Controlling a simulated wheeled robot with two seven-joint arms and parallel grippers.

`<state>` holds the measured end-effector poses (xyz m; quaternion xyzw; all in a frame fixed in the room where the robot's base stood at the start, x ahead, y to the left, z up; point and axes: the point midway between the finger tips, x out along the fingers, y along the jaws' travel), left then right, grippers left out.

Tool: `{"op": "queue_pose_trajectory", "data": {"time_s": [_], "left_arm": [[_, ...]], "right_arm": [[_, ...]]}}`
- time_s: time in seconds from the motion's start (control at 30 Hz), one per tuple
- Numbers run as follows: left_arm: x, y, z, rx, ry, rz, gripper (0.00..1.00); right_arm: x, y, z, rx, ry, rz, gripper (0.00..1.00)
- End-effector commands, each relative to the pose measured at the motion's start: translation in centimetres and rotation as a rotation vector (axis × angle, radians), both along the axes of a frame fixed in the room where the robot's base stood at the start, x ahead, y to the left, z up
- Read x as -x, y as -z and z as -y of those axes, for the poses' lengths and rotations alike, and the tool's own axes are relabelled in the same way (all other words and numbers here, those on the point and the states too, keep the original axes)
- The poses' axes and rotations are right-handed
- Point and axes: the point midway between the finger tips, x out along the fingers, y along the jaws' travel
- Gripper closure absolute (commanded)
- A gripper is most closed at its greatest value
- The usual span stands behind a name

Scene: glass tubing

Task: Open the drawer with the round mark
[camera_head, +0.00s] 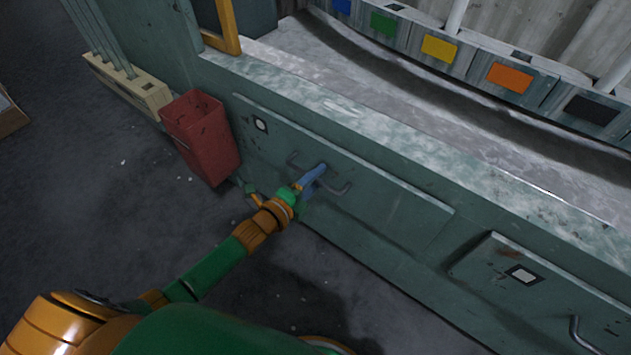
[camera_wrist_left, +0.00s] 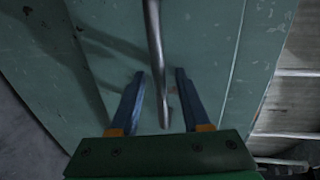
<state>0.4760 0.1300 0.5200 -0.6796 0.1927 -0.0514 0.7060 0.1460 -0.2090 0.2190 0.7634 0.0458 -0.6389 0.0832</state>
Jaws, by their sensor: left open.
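The drawer with the round mark (camera_head: 395,212) is a wide green front panel in the bench. Its mark (camera_head: 261,124) is a white disc on a dark square near its left end. The panel looks closed against the bench. Its metal bar handle (camera_head: 338,191) sticks out in the middle. My left gripper (camera_head: 316,171) is at this handle, its blue fingers partly hiding the bar. In the left wrist view the handle (camera_wrist_left: 155,45) runs between the two open fingers, with a gap on each side. My right gripper is not in view.
A second drawer with a white square mark (camera_head: 522,274) and its own handle (camera_head: 576,333) lies to the right. A red bin (camera_head: 201,138) stands on the floor by the bench's left end, beside a pale rack (camera_head: 128,87). Colour-labelled boxes (camera_head: 440,48) line the bench's back. Floor before the drawer shows clear.

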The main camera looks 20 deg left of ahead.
Motion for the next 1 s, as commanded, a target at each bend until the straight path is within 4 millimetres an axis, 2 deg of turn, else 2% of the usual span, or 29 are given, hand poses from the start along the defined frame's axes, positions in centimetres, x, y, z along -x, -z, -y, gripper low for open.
{"op": "queue_pose_trajectory", "data": {"time_s": [0.1, 0.13, 0.3, 1.0], "left_arm": [[0.02, -0.03, -0.01, 0.001, 0.0, -0.001, 0.53], [0.03, -0.02, -0.01, 0.001, 0.0, -0.001, 0.56], [0.05, 0.0, -0.02, 0.001, 0.0, -0.001, 1.0], [0.07, 0.03, -0.04, 0.0, 0.0, -0.002, 1.0]], "right_arm": [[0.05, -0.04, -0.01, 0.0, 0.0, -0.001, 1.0], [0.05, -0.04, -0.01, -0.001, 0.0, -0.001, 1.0], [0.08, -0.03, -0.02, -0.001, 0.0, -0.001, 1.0], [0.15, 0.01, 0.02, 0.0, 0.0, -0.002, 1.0]]}}
